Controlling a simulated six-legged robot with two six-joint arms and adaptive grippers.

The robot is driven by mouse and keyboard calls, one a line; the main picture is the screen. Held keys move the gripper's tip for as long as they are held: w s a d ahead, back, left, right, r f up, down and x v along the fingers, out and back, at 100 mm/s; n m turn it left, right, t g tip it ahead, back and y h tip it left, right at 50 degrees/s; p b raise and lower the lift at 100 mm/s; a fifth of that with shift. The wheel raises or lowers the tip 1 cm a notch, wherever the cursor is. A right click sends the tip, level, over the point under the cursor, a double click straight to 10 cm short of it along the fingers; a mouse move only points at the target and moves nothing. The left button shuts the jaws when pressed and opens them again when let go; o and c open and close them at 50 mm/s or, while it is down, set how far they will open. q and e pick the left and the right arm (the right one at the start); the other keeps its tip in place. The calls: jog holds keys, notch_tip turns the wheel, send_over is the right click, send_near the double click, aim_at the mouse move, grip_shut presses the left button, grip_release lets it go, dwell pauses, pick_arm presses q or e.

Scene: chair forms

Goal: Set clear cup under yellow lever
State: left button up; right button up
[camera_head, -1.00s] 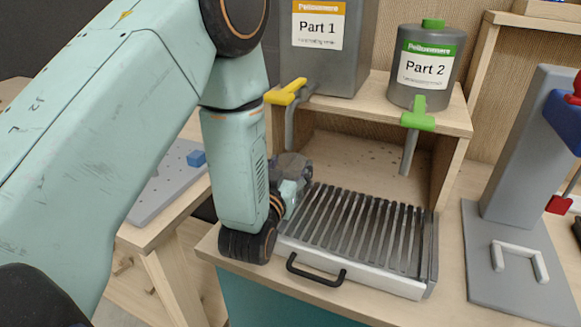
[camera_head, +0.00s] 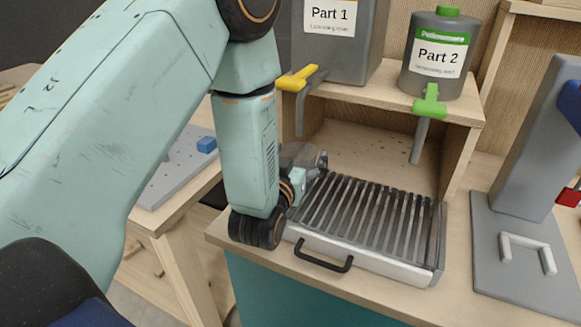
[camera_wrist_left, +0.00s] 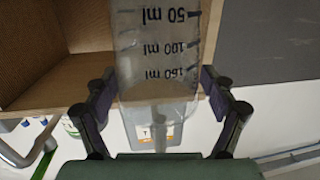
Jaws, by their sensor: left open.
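The clear cup (camera_wrist_left: 158,60), with black ml marks that read upside down, fills the middle of the left wrist view. My left gripper (camera_wrist_left: 156,82) is open, with one dark finger on each side of the cup; I cannot tell if they touch it. In the head view my left gripper (camera_head: 303,168) is low at the left edge of the slatted tray, and the cup there is mostly hidden. The yellow lever (camera_head: 297,78) is above it, on the spout of the grey Part 1 container (camera_head: 340,55). My right gripper is not in view.
The slatted drip tray (camera_head: 375,215) with a black handle (camera_head: 323,262) is mostly bare. A grey Part 2 container (camera_head: 437,55) with a green lever (camera_head: 430,103) stands on the shelf. A grey stand (camera_head: 530,150) is at right, and a blue block (camera_head: 206,145) at left.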

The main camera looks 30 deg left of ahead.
pick_arm(q)
jog(key=v, duration=0.7)
jog(key=shift+r+b, duration=0.1)
jog(key=shift+b, duration=0.25)
jog(key=shift+p+v, duration=1.95)
jog(key=shift+v, duration=0.7)
jog(key=shift+a, duration=0.15)
